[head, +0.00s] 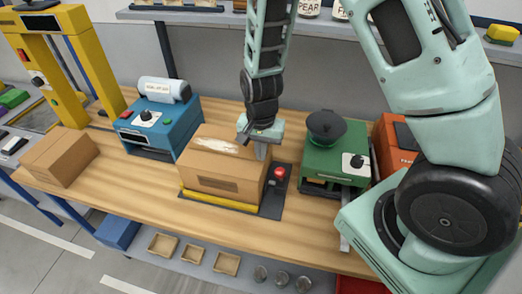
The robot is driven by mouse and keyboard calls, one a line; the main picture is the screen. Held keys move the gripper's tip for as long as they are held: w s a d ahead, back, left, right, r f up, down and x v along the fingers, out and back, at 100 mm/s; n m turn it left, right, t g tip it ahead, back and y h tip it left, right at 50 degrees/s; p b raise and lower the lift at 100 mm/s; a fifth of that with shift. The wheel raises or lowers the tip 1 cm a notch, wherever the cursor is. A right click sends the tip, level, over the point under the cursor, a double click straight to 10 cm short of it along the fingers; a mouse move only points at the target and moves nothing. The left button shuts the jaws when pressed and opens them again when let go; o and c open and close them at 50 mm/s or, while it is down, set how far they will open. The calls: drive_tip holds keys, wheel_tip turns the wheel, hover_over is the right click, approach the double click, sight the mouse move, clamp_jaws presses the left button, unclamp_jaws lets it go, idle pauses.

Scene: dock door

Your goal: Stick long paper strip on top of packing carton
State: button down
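The brown packing carton (222,162) stands upright on a dark platform (272,203) in the middle of the bench. A ragged whitish patch (215,146) lies along its top; I cannot tell whether it is a paper strip or a mark. My gripper (256,146) points down at the carton's right top edge, close to it; contact is unclear. The fingers are small and partly hidden, so their opening and any held strip cannot be made out. A blue machine (160,125) with a white roll (164,89) on top stands left of the carton.
A red button (279,172) sits right of the carton, and a yellow bar (220,200) runs along its front. A green machine (332,157) stands to the right. Another carton (62,156) and a yellow frame (97,65) are at left. The bench front (140,198) is clear.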

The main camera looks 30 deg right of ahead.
idle(0.3)
drive_tip(key=c, duration=1.6)
unclamp_jaws()
drive_tip(key=shift+r, duration=0.1)
wheel_tip(320, 180, up, 17)
drive_tip(key=b, duration=0.2)
drive_tip(key=shift+r, duration=0.1)
drive_tip(key=s+a+f+n+b, duration=0.4)
drive_tip(key=s+a+n, duration=0.2)
drive_tip(key=s+n, duration=0.2)
drive_tip(key=s+a+f+n+b, duration=0.4)
drive_tip(key=s+n, duration=0.4)
drive_tip(key=s, duration=0.4)
drive_tip(key=a+f, duration=0.1)
drive_tip(key=a, duration=0.1)
drive_tip(key=shift+a+f+n+y, duration=0.2)
drive_tip(key=shift+a+n+y, duration=0.1)
drive_tip(key=shift+a+n, duration=0.1)
